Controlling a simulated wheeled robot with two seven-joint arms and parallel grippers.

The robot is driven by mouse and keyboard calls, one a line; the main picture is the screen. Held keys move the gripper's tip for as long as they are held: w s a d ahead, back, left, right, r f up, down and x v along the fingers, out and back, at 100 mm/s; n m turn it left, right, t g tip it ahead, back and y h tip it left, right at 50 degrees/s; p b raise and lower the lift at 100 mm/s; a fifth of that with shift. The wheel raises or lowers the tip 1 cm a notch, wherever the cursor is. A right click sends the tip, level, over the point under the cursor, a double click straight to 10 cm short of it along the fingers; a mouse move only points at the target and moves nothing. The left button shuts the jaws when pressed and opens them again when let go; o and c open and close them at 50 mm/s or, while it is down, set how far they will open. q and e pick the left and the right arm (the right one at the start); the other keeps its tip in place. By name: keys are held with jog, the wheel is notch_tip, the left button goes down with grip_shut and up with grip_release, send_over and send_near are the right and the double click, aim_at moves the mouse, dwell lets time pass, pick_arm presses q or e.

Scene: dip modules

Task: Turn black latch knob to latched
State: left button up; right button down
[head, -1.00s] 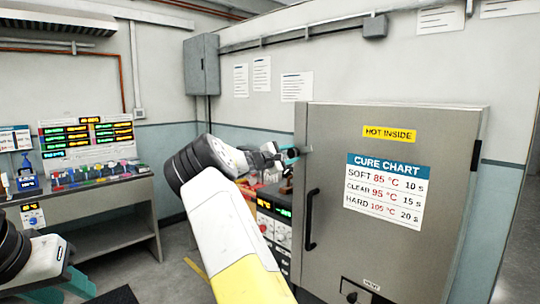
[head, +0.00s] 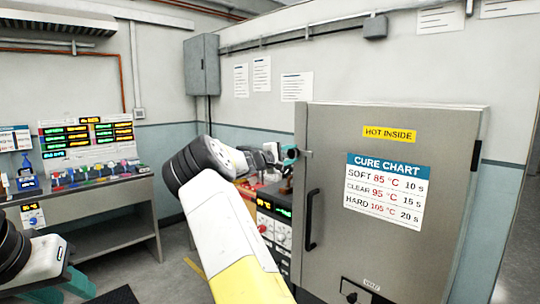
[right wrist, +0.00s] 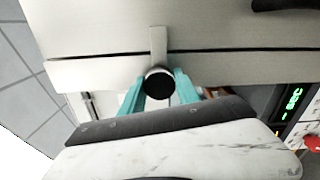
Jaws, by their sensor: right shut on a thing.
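The black latch knob (right wrist: 158,84) is at the door edge of the grey cure oven (head: 390,260). In the right wrist view a grey latch bar (right wrist: 158,46) runs from the knob across the gap onto the door face. My right gripper (right wrist: 158,88) is shut on the knob, with a teal finger on each side of it. In the head view the right gripper (head: 290,154) is at the oven's upper left edge, and its own wrist partly hides the knob. My left gripper (head: 50,292) is low at the left, its teal fingers apart and empty, partly cut off by the frame.
The oven door is closed, with a black vertical handle (head: 311,220) and a cure chart (head: 385,192). Instruments with dials (head: 275,225) stand left of the oven, beside my right forearm. A workbench (head: 110,190) with coloured modules is at the far left.

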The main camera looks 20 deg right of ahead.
jog(key=shift+f, duration=0.1)
jog(key=c, duration=0.9)
grip_release()
jog(key=shift+a, duration=0.1)
jog(key=v, duration=0.7)
jog(key=shift+s+a, duration=0.15)
jog(key=shift+a, duration=0.15)
